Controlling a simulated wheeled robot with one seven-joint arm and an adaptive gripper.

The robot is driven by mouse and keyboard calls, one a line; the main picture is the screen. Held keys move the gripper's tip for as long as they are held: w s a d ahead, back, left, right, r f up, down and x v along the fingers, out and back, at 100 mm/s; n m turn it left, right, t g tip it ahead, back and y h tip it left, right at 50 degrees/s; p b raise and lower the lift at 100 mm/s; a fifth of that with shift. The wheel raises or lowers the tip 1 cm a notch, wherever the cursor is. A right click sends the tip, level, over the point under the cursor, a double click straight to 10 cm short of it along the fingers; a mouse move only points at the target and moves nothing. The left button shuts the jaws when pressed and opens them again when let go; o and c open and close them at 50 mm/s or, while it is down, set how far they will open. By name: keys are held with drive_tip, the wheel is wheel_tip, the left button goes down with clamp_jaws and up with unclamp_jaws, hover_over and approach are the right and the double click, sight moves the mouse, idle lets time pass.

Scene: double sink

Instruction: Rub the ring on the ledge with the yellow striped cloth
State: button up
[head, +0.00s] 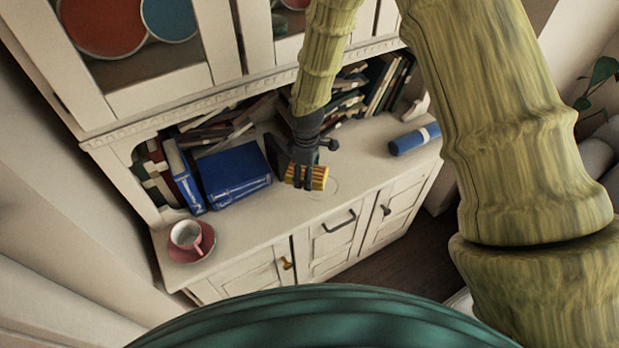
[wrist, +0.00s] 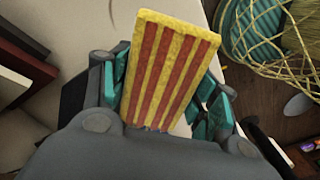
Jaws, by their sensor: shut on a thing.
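The yellow cloth with red stripes (head: 318,178) is a folded block in my gripper (head: 300,174), just over the white ledge (head: 262,218). In the wrist view the striped cloth (wrist: 168,70) stands between the teal finger pads of my gripper (wrist: 165,95), which is shut on it. A faint ring (head: 335,188) shows on the ledge just right of the cloth, partly hidden by it. I cannot tell whether the cloth touches the ledge.
A large blue book (head: 235,172) and other books stand behind. A blue roll (head: 414,139) lies at the right. The ledge's front strip is clear.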

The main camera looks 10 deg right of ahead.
drive_tip(key=shift+d+f+b, duration=0.1)
drive_tip(key=shift+f+b, duration=0.3)
drive_tip(key=shift+b, duration=0.4)
